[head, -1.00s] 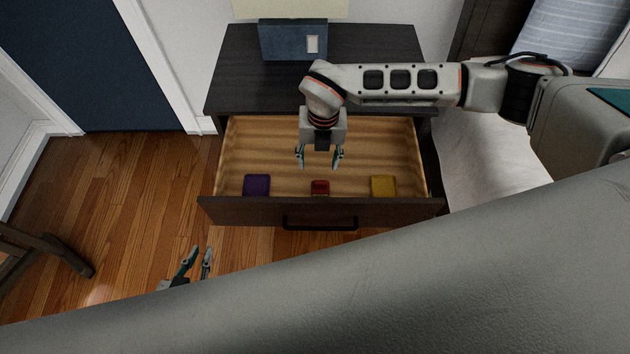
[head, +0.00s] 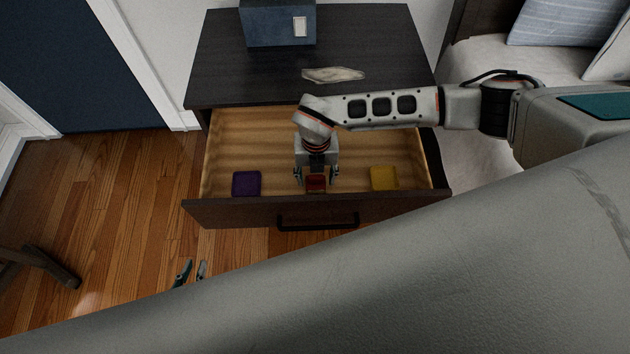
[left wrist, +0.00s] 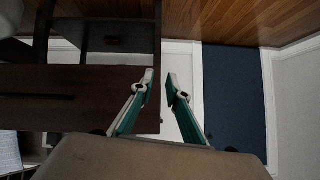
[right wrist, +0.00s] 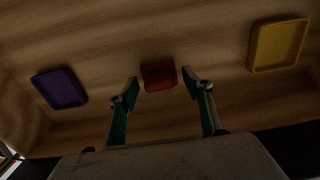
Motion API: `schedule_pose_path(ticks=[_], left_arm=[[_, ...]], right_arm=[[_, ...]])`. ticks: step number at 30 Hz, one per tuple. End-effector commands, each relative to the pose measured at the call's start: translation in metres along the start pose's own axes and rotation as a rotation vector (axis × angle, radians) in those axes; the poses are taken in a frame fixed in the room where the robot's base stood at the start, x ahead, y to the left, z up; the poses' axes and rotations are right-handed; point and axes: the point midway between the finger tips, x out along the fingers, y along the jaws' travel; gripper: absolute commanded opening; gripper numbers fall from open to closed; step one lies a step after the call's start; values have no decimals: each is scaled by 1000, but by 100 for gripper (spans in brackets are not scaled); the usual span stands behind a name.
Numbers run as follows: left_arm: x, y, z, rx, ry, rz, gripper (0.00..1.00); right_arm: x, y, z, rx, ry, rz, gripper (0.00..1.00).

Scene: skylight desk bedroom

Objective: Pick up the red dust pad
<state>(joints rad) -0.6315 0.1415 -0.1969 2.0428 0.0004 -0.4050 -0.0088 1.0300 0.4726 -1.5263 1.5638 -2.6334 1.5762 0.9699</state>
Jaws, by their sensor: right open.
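The red dust pad (head: 316,183) lies in the open drawer near its front wall, between a purple pad and a yellow pad. In the right wrist view the red pad (right wrist: 159,75) shows just beyond and between the fingertips. My right gripper (head: 317,177) is open and points down into the drawer, with its fingers on either side of the red pad; I cannot tell whether they touch it. It also shows in the right wrist view (right wrist: 160,80). My left gripper (head: 192,268) hangs low over the floor, its fingers apart and empty, also in the left wrist view (left wrist: 161,78).
The purple pad (head: 246,184) lies left and the yellow pad (head: 384,178) right in the drawer. The drawer's front wall (head: 240,214) is close to my right gripper. A blue box (head: 275,24) and a pale flat object (head: 334,75) are on the cabinet top.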

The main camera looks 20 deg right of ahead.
Motion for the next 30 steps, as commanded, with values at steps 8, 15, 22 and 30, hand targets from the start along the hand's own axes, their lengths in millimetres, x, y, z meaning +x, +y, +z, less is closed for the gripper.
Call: schedule_pose_path(ticks=[8,15,22,30], left_arm=[[3,-6,-8,3,14,-9,15],[5,-8,-11,3,22,-12,15],[4,-7,-10,2,19,-11,15],[0,-7,-17,-2,26,-10,15]], right_arm=[[0,1,1,-1,-2,2,37],[1,1,1,-1,-2,2,8],[-1,1,1,-1,-2,2,8],[-27,2,2,-2,-7,5,8]])
